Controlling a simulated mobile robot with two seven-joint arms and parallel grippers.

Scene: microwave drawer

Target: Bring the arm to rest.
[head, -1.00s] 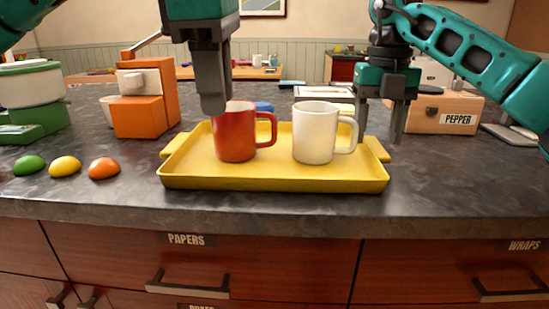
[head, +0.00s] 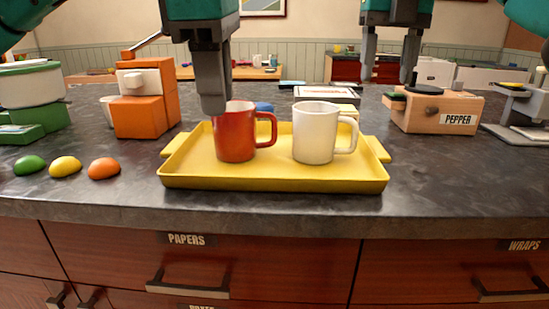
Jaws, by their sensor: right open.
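My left gripper (head: 214,85) points down just above and behind the red mug (head: 234,138); its fingers overlap in this view, so I cannot tell whether they are apart. My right gripper (head: 389,72) hangs at the upper right, fingers apart and empty, above and behind the counter's tray. The red mug and a white mug (head: 314,138) stand upright on a yellow tray (head: 275,181). The white mug's handle points right, as does the red mug's.
On the left are an orange grinder-like block (head: 140,112), a white-green pot (head: 30,84) and green, yellow and orange half-domes (head: 104,168). A wooden pepper box (head: 436,112) and a scale-like device (head: 522,108) stand right. The counter front right is clear.

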